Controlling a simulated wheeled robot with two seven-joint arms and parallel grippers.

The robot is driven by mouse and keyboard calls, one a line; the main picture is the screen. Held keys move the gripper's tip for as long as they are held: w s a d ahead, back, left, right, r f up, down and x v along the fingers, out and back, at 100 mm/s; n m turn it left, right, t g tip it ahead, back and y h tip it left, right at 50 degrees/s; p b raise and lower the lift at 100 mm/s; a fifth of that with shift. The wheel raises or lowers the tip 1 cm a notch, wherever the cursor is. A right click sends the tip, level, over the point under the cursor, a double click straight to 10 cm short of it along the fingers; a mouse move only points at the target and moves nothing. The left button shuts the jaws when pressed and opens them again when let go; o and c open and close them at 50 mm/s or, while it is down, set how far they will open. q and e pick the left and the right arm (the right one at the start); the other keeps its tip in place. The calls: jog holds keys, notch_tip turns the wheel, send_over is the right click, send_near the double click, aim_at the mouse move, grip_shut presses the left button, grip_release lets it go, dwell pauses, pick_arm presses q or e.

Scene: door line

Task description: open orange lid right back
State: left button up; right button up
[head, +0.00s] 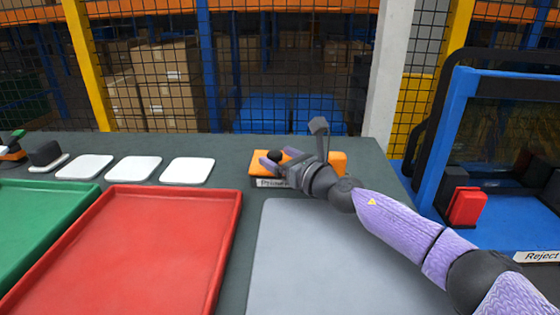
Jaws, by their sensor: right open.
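An orange box (256,170) with a label on its front sits at the back of the table, right of centre. A round black knob (274,156) shows on its top. Whether the fingers touch the knob cannot be told. My wrist hides the middle of the box and part of the label. I cannot make out a lid seam. My left gripper is not in view.
A red tray (232,225) and a green tray (50,190) lie at the left. Several white pads (187,171) lie behind them. A grey mat (330,260) is bare in front of the box. A blue-framed station (440,140) with a red block (467,206) stands at the right.

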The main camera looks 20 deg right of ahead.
jog(key=shift+c, duration=0.3)
jog(key=c, duration=1)
grip_shut()
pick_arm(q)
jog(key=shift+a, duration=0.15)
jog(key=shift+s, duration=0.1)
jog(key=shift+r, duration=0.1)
